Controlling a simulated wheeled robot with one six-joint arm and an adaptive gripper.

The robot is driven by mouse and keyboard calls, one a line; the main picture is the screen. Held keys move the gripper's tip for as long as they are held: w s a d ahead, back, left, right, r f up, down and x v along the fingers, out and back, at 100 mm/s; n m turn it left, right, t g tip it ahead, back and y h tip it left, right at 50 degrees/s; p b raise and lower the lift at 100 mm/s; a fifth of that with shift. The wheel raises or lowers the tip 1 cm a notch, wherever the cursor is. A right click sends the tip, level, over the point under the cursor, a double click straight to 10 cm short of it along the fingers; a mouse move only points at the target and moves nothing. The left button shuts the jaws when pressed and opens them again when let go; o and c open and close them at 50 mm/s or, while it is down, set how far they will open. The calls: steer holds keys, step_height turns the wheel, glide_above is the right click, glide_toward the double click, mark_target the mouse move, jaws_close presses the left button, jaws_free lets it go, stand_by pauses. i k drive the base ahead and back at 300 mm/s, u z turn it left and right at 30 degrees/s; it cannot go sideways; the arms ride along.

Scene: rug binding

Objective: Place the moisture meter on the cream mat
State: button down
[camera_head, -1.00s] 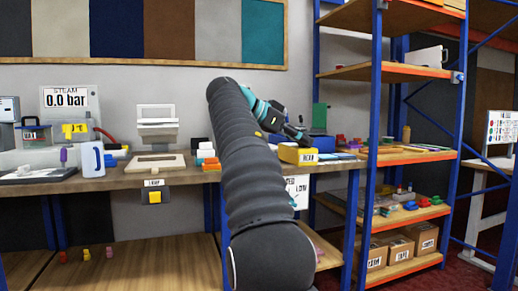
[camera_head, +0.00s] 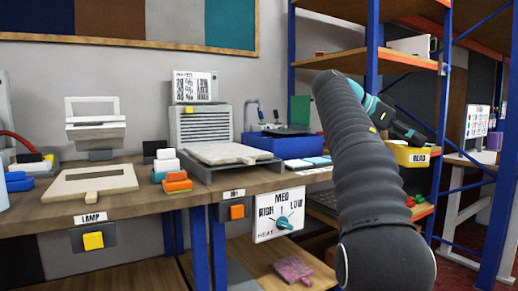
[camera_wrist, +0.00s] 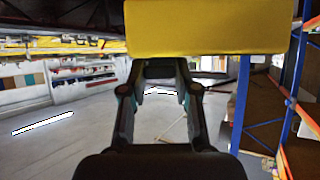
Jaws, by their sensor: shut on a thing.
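The moisture meter appears to be the yellow block (camera_head: 408,155) with a white label reading READ. My gripper (camera_head: 408,136) holds it from above at the right, in front of the blue-posted shelf. In the wrist view the yellow block (camera_wrist: 205,27) spans the top, at the fingertips of my gripper (camera_wrist: 160,62). A flat cream piece with a handle (camera_head: 62,188) lies on the bench at the left; a paler pad (camera_head: 235,154) lies on a grey stand. I cannot tell whether either is the cream mat.
The wooden bench (camera_head: 145,200) carries orange, white and green blocks (camera_head: 173,182), a grey louvred unit (camera_head: 200,125) and a blue basin (camera_head: 285,143). A heat dial panel (camera_head: 279,222) hangs at its front. A blue shelf post (camera_head: 372,45) stands close behind my arm.

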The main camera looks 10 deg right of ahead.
mark_target(228, 151)
steer(key=u, duration=0.15)
steer(key=i, duration=0.85)
steer(key=u, duration=0.45)
